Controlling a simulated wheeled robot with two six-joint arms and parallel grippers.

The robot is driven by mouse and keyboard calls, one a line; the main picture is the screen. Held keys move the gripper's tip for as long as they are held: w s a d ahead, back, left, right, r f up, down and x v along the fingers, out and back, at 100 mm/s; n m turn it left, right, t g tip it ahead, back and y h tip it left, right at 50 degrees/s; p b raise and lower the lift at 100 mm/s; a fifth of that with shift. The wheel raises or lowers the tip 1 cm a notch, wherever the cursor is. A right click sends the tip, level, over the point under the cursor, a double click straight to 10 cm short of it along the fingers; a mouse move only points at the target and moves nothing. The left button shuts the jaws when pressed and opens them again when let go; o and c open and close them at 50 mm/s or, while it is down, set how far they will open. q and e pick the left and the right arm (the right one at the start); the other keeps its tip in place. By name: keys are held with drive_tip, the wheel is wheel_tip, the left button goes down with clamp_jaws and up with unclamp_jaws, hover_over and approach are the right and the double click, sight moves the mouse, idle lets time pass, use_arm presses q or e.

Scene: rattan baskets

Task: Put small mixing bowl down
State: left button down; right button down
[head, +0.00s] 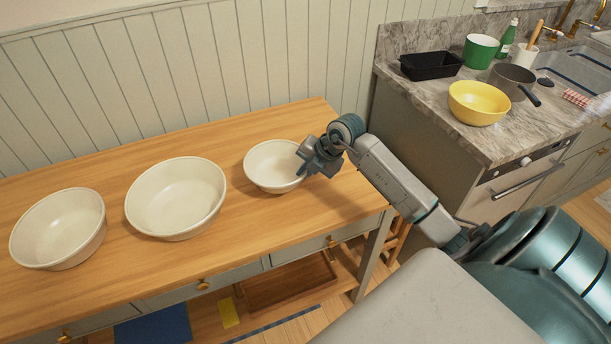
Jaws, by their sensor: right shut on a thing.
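The small mixing bowl (270,167) is cream white and stands upright at the right part of the wooden table. It looks to be on the tabletop or very close to it; I cannot tell whether there is a gap. My right gripper (302,170) is shut on the bowl's right rim, and the fingertips are partly hidden against it. My left gripper is not in view.
Two larger cream bowls stand to the left, one in the middle (176,198) and one at the far left (58,229). The wooden table (240,225) is clear around them. A marble counter (420,100) at the right holds a yellow bowl (478,103) and a black tray (431,66).

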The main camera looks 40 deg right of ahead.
drive_tip(key=shift+a+f+p, duration=0.1)
drive_tip(key=shift+f+p, duration=0.5)
drive_tip(key=shift+f, duration=0.7)
drive_tip(key=shift+f, duration=0.1)
drive_tip(key=c, duration=2)
unclamp_jaws()
drive_tip(key=shift+f, duration=0.15)
drive_tip(key=shift+c, duration=0.2)
drive_tip(key=o, duration=0.4)
drive_tip(key=shift+s, duration=0.1)
drive_tip(key=shift+o, duration=0.2)
drive_tip(key=shift+r, duration=0.2)
